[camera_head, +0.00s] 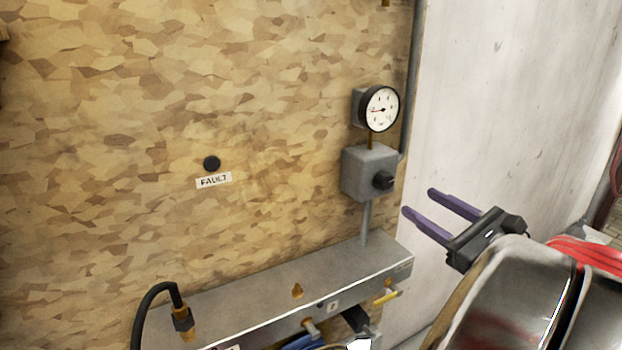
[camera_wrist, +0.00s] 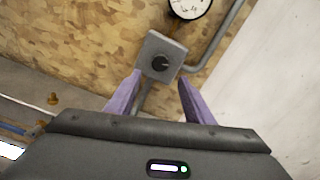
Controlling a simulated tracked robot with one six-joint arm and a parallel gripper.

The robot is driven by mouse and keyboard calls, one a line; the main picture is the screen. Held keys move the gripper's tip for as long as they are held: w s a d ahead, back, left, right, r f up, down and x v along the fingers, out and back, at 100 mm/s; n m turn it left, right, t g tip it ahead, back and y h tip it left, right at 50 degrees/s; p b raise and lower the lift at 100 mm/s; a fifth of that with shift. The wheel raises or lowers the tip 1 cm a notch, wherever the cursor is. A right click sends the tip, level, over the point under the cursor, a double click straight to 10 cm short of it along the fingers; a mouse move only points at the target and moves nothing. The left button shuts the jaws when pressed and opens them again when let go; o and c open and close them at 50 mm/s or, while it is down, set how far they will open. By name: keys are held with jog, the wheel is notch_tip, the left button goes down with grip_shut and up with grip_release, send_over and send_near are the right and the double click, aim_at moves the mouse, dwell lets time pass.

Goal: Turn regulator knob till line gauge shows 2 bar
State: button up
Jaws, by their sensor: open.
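The black regulator knob (camera_head: 383,181) sits on the front of a grey box (camera_head: 362,171) on the chipboard wall. A round white line gauge (camera_head: 380,108) with a black rim is above the box; its needle points left, but its figures are too small to read. My gripper (camera_head: 418,203) is open and empty, to the right of and a little below the knob, apart from it. In the wrist view the knob (camera_wrist: 160,63) shows ahead, between and beyond the two purple fingers (camera_wrist: 159,84). The gauge (camera_wrist: 188,5) is cut off at the top there.
A metal manifold ledge (camera_head: 290,285) with brass fittings, a yellow-handled valve (camera_head: 386,297) and a black hose (camera_head: 150,300) lies below. A dark round piece (camera_head: 212,163) above a FAULT label (camera_head: 214,181) is on the wall. A grey pipe (camera_head: 412,80) runs beside the gauge.

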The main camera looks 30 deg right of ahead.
aim_at(388, 183)
jog(key=w, duration=1)
jog(key=shift+w+a, duration=0.15)
jog(key=shift+w, duration=0.25)
jog(key=shift+c, duration=0.2)
jog(key=c, duration=1)
jog(key=shift+m, duration=0.9)
